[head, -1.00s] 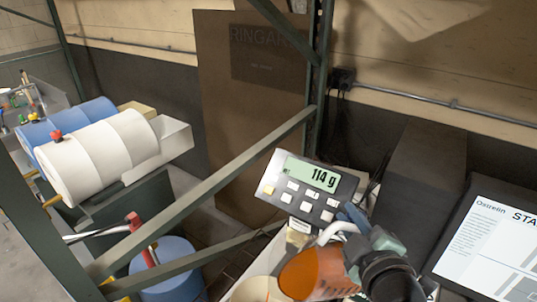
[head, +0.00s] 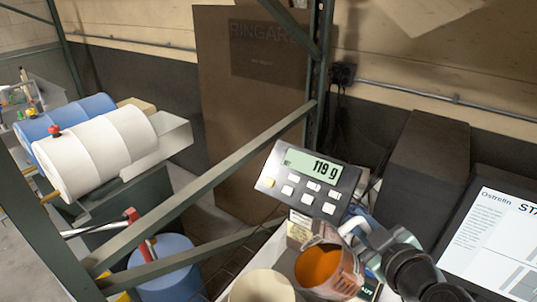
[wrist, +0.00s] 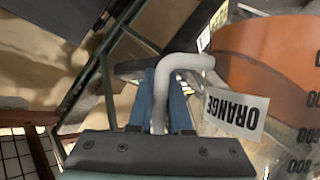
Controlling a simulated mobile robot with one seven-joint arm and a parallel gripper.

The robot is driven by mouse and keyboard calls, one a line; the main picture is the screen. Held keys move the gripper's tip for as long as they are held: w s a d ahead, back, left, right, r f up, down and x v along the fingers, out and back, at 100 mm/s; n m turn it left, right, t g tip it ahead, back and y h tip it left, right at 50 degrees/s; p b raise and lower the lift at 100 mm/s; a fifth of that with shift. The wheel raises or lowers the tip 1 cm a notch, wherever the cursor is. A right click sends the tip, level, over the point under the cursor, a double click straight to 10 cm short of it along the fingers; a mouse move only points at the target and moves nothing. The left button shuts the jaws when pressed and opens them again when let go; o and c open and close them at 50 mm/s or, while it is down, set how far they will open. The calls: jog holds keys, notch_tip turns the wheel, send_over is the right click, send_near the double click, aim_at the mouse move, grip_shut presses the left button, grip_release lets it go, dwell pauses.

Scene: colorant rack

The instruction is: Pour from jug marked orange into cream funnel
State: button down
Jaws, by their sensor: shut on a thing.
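The clear jug (head: 345,278) holds orange liquid and shows in the head view at the bottom centre, fairly upright with its open top visible. In the wrist view the jug (wrist: 225,75) carries a white label reading ORANGE, upside down. My gripper (wrist: 161,95) is shut on the jug's pale handle, with a blue finger on each side; in the head view my gripper (head: 357,218) is partly hidden behind the handle. The cream funnel (head: 262,287) is just left of the jug, cut off by the bottom edge; I see no stream between them.
A screen (head: 495,235) is at right. White and blue drums (head: 95,155) lie at far left.

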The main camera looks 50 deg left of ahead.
aim_at(335, 257)
jog(key=shift+w+d+f+m+g+y+b, duration=0.2)
jog(key=shift+w+f+m+g+b, duration=0.5)
jog(key=shift+f+b, duration=1.1)
jog(key=shift+w+d+f+m+g+y+b, duration=0.1)
jog(key=shift+w+d+f+m+g+b, duration=0.4)
jog(key=shift+f+b, duration=1.25)
jog(key=shift+w+a+f+m+g+y+b, duration=0.1)
jog(key=shift+w+f+m+g+b, duration=0.55)
jog(key=shift+f, duration=1.85)
jog(key=shift+m+t, duration=0.25)
jog(key=shift+m, duration=0.2)
notch_tip(335, 257, up, 5)
jog(key=shift+f+p, duration=0.1)
jog(key=shift+p, duration=0.8)
